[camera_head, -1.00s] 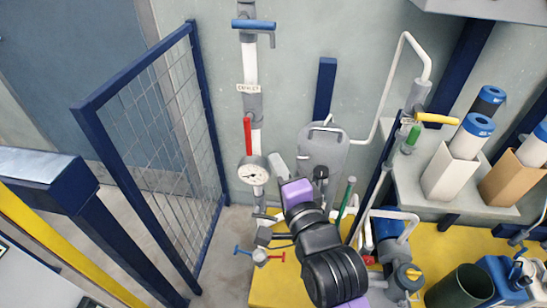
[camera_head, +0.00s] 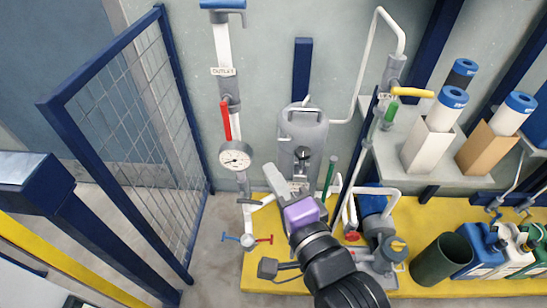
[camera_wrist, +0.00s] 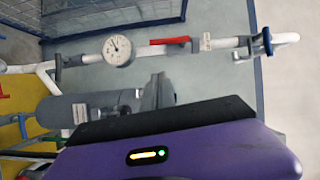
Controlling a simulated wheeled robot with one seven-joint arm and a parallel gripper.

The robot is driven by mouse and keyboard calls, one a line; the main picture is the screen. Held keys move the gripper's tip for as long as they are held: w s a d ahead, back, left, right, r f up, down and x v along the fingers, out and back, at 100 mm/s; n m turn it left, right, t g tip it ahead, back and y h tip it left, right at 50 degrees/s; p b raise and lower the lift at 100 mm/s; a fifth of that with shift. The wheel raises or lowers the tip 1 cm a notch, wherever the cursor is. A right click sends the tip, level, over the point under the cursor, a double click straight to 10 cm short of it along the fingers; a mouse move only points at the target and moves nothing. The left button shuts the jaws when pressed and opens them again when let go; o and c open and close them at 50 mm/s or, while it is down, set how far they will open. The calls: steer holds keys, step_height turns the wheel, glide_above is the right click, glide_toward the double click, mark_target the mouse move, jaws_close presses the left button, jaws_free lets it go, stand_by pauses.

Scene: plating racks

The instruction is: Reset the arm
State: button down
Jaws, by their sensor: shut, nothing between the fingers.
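My arm, with black links and a purple wrist section, comes up from the bottom of the head view. My gripper (camera_head: 296,187) is at its end, in front of the grey tank (camera_head: 304,130) by the wall. The fingertips are small and hard to make out there; the gripper is shut, and no held object shows. The wrist view also shows the tank (camera_wrist: 92,109), the round gauge (camera_wrist: 117,50) and the red lever handle (camera_wrist: 170,41).
A pipe with a gauge (camera_head: 235,160) and red lever stands left of the tank. A blue mesh gate (camera_head: 125,125) is at left. A shelf (camera_head: 390,160) with white and tan holders and a yellow floor platform (camera_head: 420,225) with canisters and a pump are at right.

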steer(key=s+d+f+n+h+p, duration=0.1)
steer(key=s+d+f+n+h, duration=0.1)
steer(key=s+d+n, duration=0.2)
steer(key=s+d+f+n+h, duration=0.2)
steer(key=s+d, duration=0.8)
steer(key=s, duration=0.7)
steer(key=s+d+f+n+h+p, duration=0.1)
steer(key=s+d+n, duration=0.4)
steer(key=s, duration=0.6)
steer(key=d+f+h, duration=0.1)
steer(key=d+h, duration=0.1)
steer(key=shift+s+f+n+g+h+p, duration=0.2)
steer(key=shift+f+n+g+h+p, duration=0.1)
steer(key=shift+g+p, duration=0.1)
steer(key=c, duration=2.2)
jaws_free()
